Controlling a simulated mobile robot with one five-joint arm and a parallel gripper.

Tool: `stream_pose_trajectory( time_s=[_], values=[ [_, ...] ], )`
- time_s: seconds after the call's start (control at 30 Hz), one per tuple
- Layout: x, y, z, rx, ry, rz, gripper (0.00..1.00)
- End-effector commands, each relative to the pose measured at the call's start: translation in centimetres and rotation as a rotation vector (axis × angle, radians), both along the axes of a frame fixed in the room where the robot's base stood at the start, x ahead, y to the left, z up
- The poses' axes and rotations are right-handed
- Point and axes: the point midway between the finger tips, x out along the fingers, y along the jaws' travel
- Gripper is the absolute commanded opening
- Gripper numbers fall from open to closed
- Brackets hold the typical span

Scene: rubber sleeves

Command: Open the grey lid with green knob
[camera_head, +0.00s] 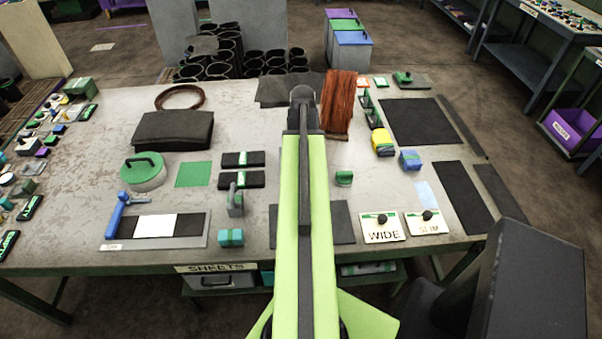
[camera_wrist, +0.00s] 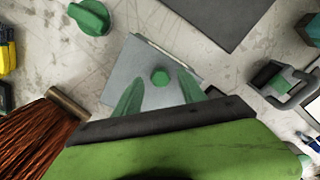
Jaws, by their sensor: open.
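The grey lid (camera_wrist: 150,55) is a flat square plate, seen in the wrist view on the worktable. Its round green knob (camera_wrist: 160,77) stands near its middle. My gripper (camera_wrist: 161,80) is open, with one green finger on each side of the knob in the picture. I cannot tell how high the fingertips are above the lid or whether they touch it. The lid looks closed, but what is under it is hidden. In the head view my arm covers the lid and the gripper.
A brown bristly bundle (camera_head: 338,105) stands behind the arm and shows in the wrist view (camera_wrist: 40,135). A green knob-like piece (camera_wrist: 90,17) and a grey handled tool (camera_wrist: 283,82) flank the lid. A dark mat (camera_head: 343,222) lies nearer me.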

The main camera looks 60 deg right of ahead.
Motion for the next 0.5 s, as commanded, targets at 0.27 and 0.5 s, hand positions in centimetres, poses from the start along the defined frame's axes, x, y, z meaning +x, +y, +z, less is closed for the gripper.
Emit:
stream_pose_trajectory(
  time_s=[0.27,0.5],
  values=[
    [-0.02,-0.02,-1.21,0.000,0.000,-0.001,0.48],
    [-0.03,-0.02,-1.18,0.000,0.000,-0.001,0.28]
  ],
)
